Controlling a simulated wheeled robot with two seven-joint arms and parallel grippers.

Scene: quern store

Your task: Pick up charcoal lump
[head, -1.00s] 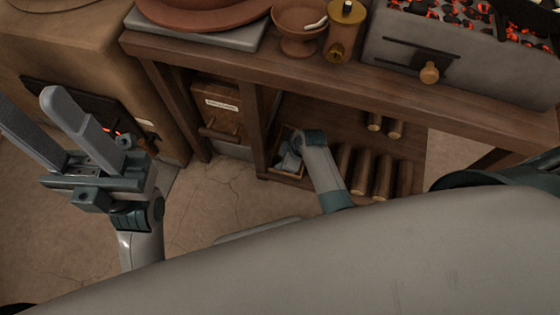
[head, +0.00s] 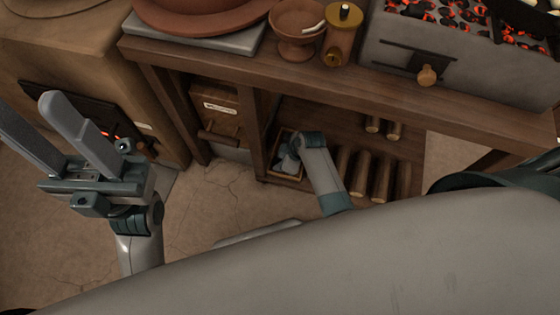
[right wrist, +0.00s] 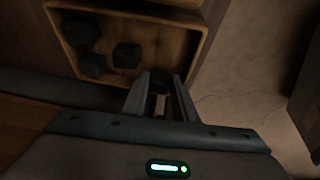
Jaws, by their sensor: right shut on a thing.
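My right gripper (head: 287,161) reaches into a small wooden tray (head: 286,178) on the low shelf under the bench. In the right wrist view its two fingers (right wrist: 160,82) are close together at the near edge of the tray (right wrist: 196,45), with a small dark lump, seemingly charcoal, between them, mostly hidden. Three black charcoal lumps lie in the tray: one at the upper left (right wrist: 80,32), one right of it (right wrist: 127,56) and one below (right wrist: 92,66). My left gripper (head: 28,108) is raised at the left of the head view, fingers wide apart and empty.
Several short logs (head: 378,176) lie right of the tray on the shelf. The bench top (head: 240,58) overhangs my right arm; a clay bowl (head: 298,18), a brass mill (head: 341,38) and a glowing brazier (head: 470,62) stand on it. A stove (head: 60,70) is behind my left gripper.

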